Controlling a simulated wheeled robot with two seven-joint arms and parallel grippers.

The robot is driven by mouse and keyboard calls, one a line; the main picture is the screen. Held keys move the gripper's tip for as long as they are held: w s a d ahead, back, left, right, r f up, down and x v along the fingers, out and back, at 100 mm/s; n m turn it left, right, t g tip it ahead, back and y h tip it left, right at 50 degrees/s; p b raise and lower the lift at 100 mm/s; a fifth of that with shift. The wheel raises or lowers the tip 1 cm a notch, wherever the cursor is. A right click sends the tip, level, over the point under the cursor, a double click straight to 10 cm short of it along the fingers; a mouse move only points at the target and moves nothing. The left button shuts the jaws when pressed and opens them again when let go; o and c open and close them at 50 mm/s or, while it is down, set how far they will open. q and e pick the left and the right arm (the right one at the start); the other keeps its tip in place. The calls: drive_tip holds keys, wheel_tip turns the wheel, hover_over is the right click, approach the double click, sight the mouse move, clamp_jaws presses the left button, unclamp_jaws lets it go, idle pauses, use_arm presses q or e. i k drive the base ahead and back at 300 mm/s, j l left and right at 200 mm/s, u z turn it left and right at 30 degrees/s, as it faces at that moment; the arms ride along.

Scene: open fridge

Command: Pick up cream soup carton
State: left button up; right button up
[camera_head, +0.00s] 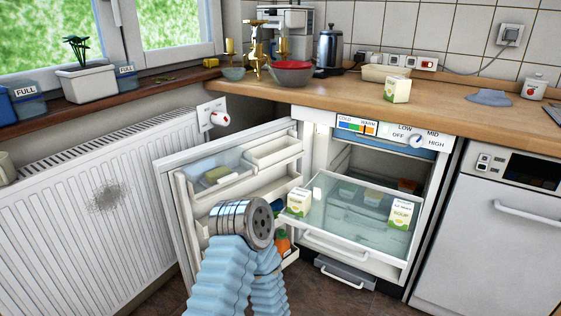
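A white and green carton marked SOUP (401,214) stands at the right front of the pulled-out glass fridge shelf (352,232). A similar small carton (299,202) stands at the shelf's left side. A third white and green carton (397,90) stands on the worktop above the fridge. The print is too small to tell which one is cream soup. One of my arms, in a pale blue sleeve with a metal joint, rises at bottom centre-left, in front of the fridge door. No fingers of either gripper show.
The fridge door (172,205) stands open to the left, with items in its racks. A radiator (90,210) is at left. A dishwasher (490,250) stands right.

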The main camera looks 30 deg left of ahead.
sight(401, 212)
drive_tip(key=i+l, duration=0.2)
drive_tip(key=l, duration=0.15)
drive_tip(key=i+l, duration=0.15)
drive_tip(key=l, duration=0.15)
drive_tip(key=i+l, duration=0.2)
drive_tip(key=l, duration=0.15)
drive_tip(key=i+l, duration=0.2)
drive_tip(key=l, duration=0.15)
drive_tip(key=j+u, duration=0.05)
